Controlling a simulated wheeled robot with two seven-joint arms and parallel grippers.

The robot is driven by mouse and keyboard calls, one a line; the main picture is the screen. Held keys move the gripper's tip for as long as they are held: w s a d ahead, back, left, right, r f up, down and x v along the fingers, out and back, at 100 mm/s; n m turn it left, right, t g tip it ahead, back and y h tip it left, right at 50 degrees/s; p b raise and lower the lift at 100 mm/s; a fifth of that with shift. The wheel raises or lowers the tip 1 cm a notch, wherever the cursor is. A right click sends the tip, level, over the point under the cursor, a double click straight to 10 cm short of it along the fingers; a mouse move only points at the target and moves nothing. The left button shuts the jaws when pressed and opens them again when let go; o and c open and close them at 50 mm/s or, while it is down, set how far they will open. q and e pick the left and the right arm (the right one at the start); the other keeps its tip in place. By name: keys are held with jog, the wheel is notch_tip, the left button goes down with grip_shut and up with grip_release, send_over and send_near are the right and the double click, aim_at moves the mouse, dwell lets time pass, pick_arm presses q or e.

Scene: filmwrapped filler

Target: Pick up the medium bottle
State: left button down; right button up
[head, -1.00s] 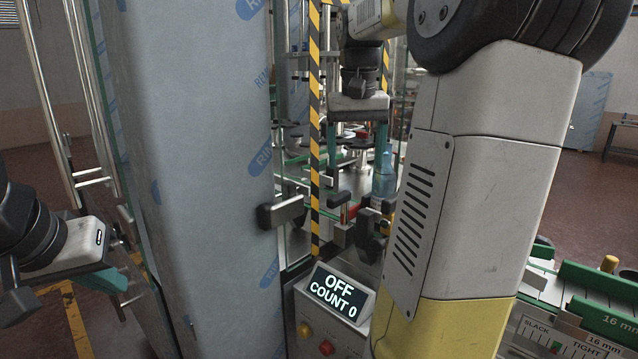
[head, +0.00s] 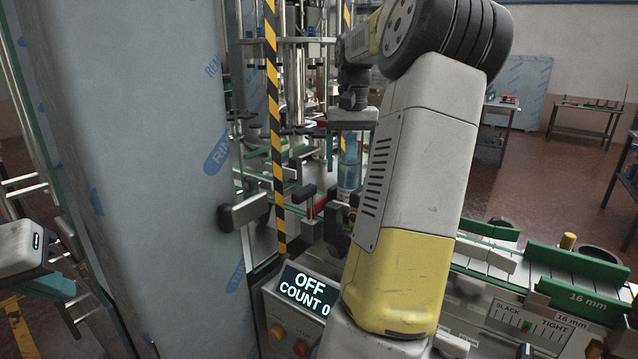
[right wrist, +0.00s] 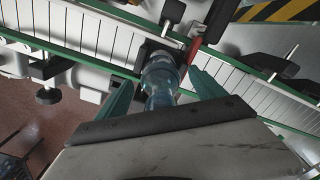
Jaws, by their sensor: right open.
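A clear blue bottle (head: 349,172) stands upright on the machine's conveyor, partly hidden behind my right arm and machine parts. In the right wrist view the bottle (right wrist: 160,82) lies between the two teal fingers of my right gripper (right wrist: 162,90). Both fingers look spread, with a gap on each side of it. In the head view my right gripper (head: 348,145) points down above the bottle, its fingers partly hidden. My left gripper (head: 50,283) is at the lower left edge, far from the bottle; its jaw opening is unclear. No other bottle shows clearly for comparing size.
A wrapped grey panel (head: 130,150) and a striped post (head: 274,130) stand left of the bottle. Green conveyor rails (right wrist: 75,45) and dark clamps flank it. A display reading OFF, COUNT 0 (head: 305,287) sits in front. Open floor (head: 520,190) lies to the right.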

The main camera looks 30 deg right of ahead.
jog(key=shift+f, duration=0.25)
grip_shut()
